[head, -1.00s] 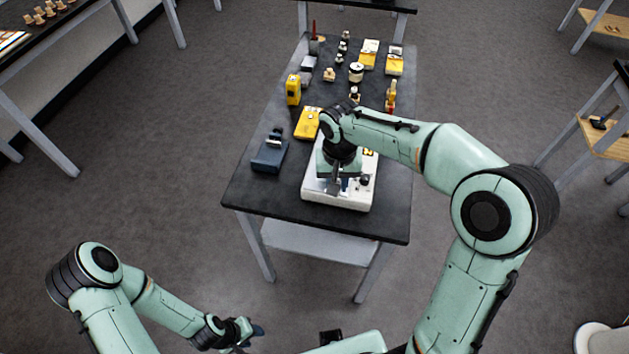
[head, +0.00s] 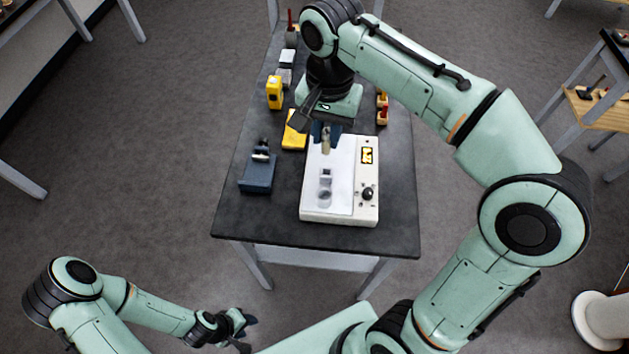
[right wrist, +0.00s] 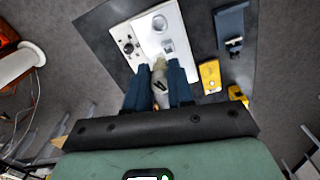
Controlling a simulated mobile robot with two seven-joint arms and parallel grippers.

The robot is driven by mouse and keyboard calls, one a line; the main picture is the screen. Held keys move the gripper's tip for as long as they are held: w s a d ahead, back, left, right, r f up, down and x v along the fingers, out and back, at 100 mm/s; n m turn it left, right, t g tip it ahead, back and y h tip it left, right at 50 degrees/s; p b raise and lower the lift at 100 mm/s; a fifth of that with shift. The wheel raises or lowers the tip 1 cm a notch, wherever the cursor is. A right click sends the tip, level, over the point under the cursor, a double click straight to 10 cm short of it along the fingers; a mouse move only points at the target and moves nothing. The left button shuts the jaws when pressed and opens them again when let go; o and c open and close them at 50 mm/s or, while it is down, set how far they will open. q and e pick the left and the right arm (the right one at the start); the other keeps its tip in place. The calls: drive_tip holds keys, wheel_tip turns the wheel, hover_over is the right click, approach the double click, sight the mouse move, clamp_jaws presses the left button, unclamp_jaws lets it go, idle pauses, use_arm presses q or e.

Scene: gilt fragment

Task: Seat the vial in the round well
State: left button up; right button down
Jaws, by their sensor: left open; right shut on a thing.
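My right gripper (head: 326,130) is shut on a small pale beige vial (head: 326,146) and holds it pointing down above the far part of a white device. In the right wrist view the vial (right wrist: 160,72) sits between the two blue fingers. The white device (head: 340,212) lies at the table's near end. Its top has a round well (head: 324,197) near the front and a square well (head: 326,174) behind it. The round well (right wrist: 159,22) also shows in the right wrist view, apart from the vial. My left gripper (head: 240,328) is open and empty, low in front of the table.
A knob (head: 368,193) and a small yellow display (head: 367,156) are on the device's right side. A dark blue block-like fixture (head: 258,175) stands to its left. Yellow items (head: 274,92) stand farther back. The table's front edge is clear.

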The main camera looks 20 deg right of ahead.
wheel_tip(320, 180, down, 9)
drive_tip(key=s+b, duration=0.1)
drive_tip(key=b, duration=0.1)
approach(325, 190)
drive_tip(key=s+f, duration=0.1)
drive_tip(key=shift+s+a+f+b, duration=0.1)
drive_tip(key=shift+a+f+b, duration=0.1)
drive_tip(key=shift+f, duration=0.75)
drive_tip(key=shift+a+f+b, duration=0.1)
drive_tip(key=shift+f+b, duration=0.1)
drive_tip(key=shift+f, duration=0.7)
drive_tip(key=shift+s+a+f+b, duration=0.1)
drive_tip(key=shift+a+f+b, duration=0.1)
drive_tip(key=shift+f, duration=0.75)
use_arm(q)
drive_tip(key=s+f, duration=0.3)
drive_tip(key=f, duration=0.1)
drive_tip(key=shift+s+f, duration=0.1)
drive_tip(key=shift+s, duration=0.3)
use_arm(e)
drive_tip(key=shift+w, duration=0.1)
